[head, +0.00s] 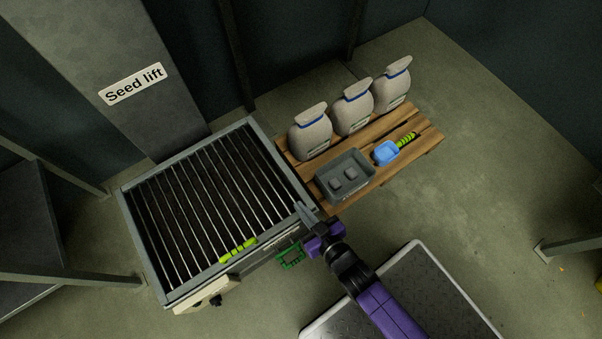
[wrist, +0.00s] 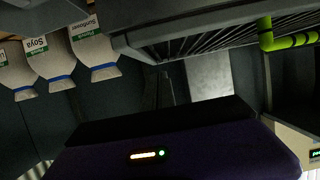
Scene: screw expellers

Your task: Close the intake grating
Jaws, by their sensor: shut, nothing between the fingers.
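The intake grating (head: 215,205) is a set of thin parallel metal bars across the grey intake frame (head: 272,158) at the left. It looks flat across the frame; I cannot tell whether it is fully seated. A yellow-green handle (head: 238,250) sits at its front edge. The wrist view, upside down, shows the grating bars (wrist: 195,40) and the handle (wrist: 290,41). My gripper (head: 303,211) is shut and empty near the frame's right front corner, apart from the handle. I cannot tell whether it touches the frame.
A green bracket-like handle (head: 291,257) and a pale control box (head: 205,294) are on the intake's front.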

